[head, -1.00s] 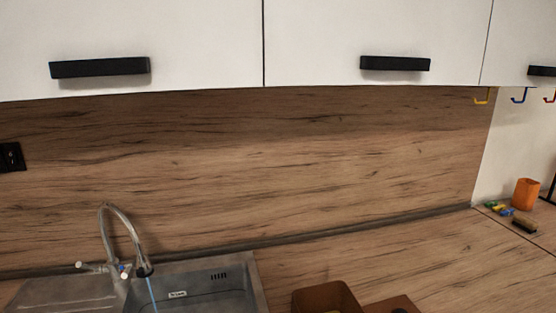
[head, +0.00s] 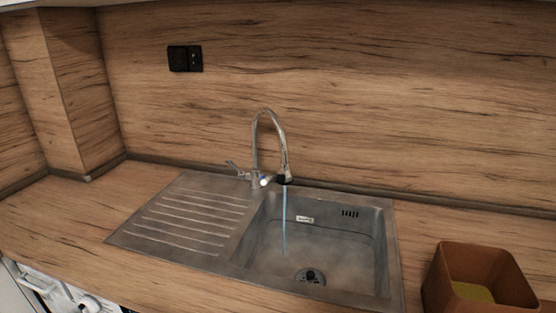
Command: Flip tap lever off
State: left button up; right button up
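The tap (head: 257,145) is a chrome gooseneck at the back edge of the steel sink, near the middle of the head view. A thin blue stream of water (head: 284,222) runs from its spout into the basin. A small lever (head: 236,169) sticks out to the left at the tap's base. A knob with a white and blue end (head: 264,182) sits at the front of the base. Neither of my grippers shows in this view.
The sink basin (head: 385,255) has a drain at the bottom, with a ribbed drainboard (head: 180,222) to its left. A brown square bin (head: 480,262) stands on the counter at right. A black socket (head: 185,58) is on the splashback. Counter at left is bare.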

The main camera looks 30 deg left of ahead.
aim_at(242, 173)
jog(key=k+u, duration=0.1)
jog(key=u, duration=1.1)
